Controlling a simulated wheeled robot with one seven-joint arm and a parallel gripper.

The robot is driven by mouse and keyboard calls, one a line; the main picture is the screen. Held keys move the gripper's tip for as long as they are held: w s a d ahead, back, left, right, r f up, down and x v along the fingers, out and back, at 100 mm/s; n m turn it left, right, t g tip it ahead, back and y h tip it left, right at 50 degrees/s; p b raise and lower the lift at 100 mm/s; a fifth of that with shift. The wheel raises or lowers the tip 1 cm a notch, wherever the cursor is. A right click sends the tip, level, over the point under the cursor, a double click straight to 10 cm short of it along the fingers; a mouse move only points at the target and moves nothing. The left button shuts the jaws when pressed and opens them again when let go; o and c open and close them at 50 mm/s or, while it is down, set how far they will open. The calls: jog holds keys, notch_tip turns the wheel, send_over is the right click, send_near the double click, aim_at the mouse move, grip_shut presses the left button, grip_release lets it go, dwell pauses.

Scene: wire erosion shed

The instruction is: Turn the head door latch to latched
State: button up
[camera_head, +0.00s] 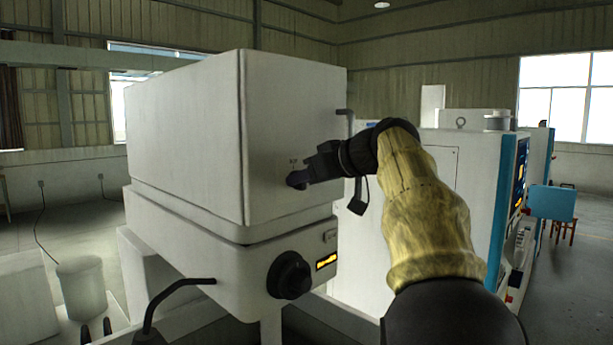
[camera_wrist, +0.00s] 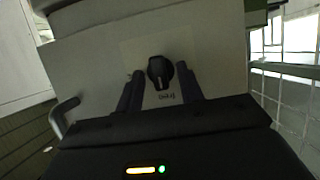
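The head door latch (camera_wrist: 160,72) is a small dark knob on the pale door face. In the wrist view it shows between my fingertips, its longer axis roughly up and down. Small lettering (camera_wrist: 167,97) below it appears upside down. My gripper (camera_wrist: 159,76) is open, one finger on each side of the knob with narrow gaps visible. I cannot tell how deep the fingers reach around it. In the head view the latch (camera_head: 296,180) sits on the right face of the white machine head (camera_head: 290,130), and my gripper (camera_head: 310,168) partly hides it.
A bent dark handle (camera_head: 345,118) stands out behind my gripper. A white and blue machine (camera_head: 505,190) stands to the right. A pale bucket (camera_head: 81,288) is at lower left.

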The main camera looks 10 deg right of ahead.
jog(key=c, duration=0.7)
jog(key=shift+o, duration=0.2)
jog(key=shift+m+p, duration=0.3)
jog(key=shift+w+d+f+m+g+y+b, duration=0.2)
jog(key=shift+m+y, duration=1.05)
jog(key=shift+m, duration=0.9)
jog(key=shift+d+f+m+g+y+b, duration=0.2)
jog(key=shift+m+y, duration=1)
jog(key=shift+m, duration=1)
jog(key=shift+w+d+f+m+g+y+b, duration=0.1)
jog(key=shift+f+m+g+y+b, duration=0.15)
jog(key=shift+m+y, duration=1.45)
jog(key=shift+r+m+h, duration=0.15)
jog(key=shift+m+h, duration=0.3)
jog(key=shift+m, duration=0.1)
jog(key=o, duration=0.7)
jog(key=shift+a, duration=0.1)
jog(key=shift+c, duration=0.2)
